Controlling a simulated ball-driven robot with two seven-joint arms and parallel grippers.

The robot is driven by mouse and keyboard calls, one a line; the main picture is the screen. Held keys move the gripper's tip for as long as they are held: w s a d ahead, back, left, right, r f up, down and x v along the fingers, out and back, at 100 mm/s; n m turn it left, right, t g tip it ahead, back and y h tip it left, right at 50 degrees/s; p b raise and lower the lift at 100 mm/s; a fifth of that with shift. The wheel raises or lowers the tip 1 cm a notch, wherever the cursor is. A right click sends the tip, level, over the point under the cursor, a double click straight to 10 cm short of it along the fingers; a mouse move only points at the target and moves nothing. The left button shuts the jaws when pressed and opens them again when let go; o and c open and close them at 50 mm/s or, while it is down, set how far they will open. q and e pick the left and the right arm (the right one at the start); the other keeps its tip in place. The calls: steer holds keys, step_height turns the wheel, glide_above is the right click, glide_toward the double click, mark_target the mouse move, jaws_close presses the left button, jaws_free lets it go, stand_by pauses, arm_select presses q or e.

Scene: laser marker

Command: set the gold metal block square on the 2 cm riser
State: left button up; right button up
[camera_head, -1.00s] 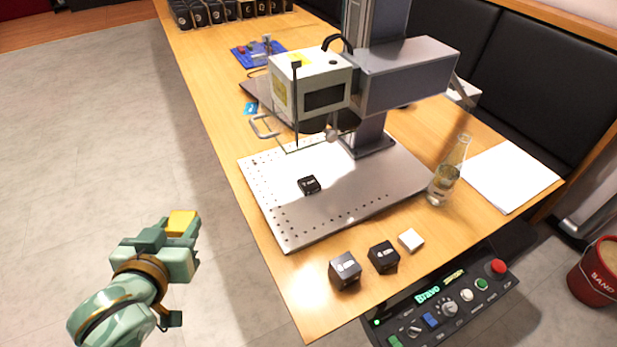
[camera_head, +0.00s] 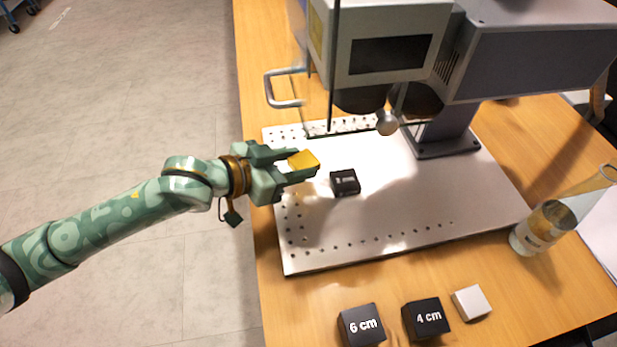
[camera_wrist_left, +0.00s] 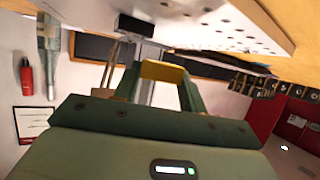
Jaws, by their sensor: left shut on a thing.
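The gold metal block (camera_head: 303,160) is held between the fingers of my left gripper (camera_head: 304,168). In the left wrist view the gold block (camera_wrist_left: 163,71) spans the gap between the two fingers. A small black riser (camera_head: 346,182) sits on the perforated metal plate (camera_head: 440,215), just right of and slightly below the gold block in the head view; its label is too small to read. The riser also appears in the left wrist view (camera_wrist_left: 135,26), beyond the fingertips. The gold block is beside the riser, not on it. My right gripper is not in view.
The laser head (camera_head: 385,40) and its grey column (camera_head: 450,125) stand over the plate's back. Risers marked 6 cm (camera_head: 361,326) and 4 cm (camera_head: 426,318), and a white block (camera_head: 471,303), are at the table's front.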

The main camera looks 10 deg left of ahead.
mark_target(296, 188)
arm_select(q)
step_height(296, 188, down, 5)
steer(key=shift+f+b, duration=0.1)
steer(key=shift+b, duration=1.15)
steer(key=shift+r, duration=0.25)
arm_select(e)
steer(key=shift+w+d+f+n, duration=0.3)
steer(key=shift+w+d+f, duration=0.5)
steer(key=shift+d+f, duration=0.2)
arm_select(q)
steer(key=shift+f, duration=0.1)
steer(key=o, duration=1)
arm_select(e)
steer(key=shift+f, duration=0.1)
